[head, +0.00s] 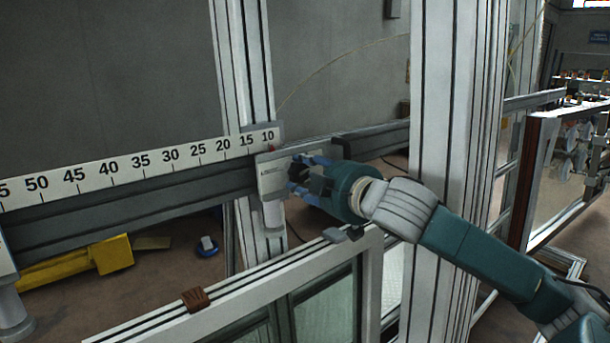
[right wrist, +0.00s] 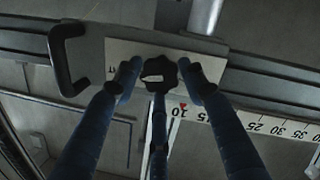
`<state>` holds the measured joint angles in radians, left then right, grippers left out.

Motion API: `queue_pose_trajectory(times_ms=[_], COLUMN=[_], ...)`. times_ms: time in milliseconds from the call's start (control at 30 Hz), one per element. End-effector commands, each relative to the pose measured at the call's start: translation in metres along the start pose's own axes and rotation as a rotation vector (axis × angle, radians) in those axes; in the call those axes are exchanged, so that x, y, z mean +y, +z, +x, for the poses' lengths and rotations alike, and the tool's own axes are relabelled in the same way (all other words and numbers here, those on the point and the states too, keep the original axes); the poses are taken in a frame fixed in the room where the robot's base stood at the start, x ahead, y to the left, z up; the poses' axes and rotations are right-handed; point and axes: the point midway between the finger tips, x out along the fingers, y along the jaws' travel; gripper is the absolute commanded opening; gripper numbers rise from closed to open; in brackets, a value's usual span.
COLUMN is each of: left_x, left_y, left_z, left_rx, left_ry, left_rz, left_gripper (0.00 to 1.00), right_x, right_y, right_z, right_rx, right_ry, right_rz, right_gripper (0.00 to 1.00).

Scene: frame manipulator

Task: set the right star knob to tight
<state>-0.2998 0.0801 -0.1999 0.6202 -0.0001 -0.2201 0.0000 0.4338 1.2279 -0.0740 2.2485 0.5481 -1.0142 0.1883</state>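The black star knob (right wrist: 158,75) sits on a pale plate in the right wrist view, with a light mark on its face. The plate (head: 271,178) is on the clamp block at the scale's right end in the head view. My right gripper (right wrist: 159,78) has its blue fingers around the knob, one on each side and one below. Whether the fingertips press on the knob cannot be told. In the head view the right gripper (head: 302,174) is at the plate and hides most of the knob. My left gripper is not in view.
A numbered scale (head: 140,165) runs along the grey rail (head: 130,191). A black handle (right wrist: 63,60) is left of the plate in the wrist view. A tall aluminium post (head: 455,110) stands behind my right arm. A framed window (head: 320,300) is below.

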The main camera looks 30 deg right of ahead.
Motion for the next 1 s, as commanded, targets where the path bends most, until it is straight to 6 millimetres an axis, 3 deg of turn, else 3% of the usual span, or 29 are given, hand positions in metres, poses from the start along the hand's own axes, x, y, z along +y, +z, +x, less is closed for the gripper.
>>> queue_pose_trajectory(times_ms=[67,467,1000], left_x=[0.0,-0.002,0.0], left_y=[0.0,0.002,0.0], left_z=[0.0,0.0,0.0], left_rx=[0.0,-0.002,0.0], left_ry=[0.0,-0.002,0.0], left_rz=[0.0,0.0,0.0], left_gripper=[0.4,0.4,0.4], right_x=[-0.002,0.0,-0.002], right_y=[0.002,0.001,0.002], right_z=[0.001,-0.003,-0.05], right_rx=[-0.004,-0.001,-0.003], right_ry=[-0.005,0.0,-0.004], right_rz=[0.001,-0.002,-0.001], right_gripper=[0.58,0.58,0.58])
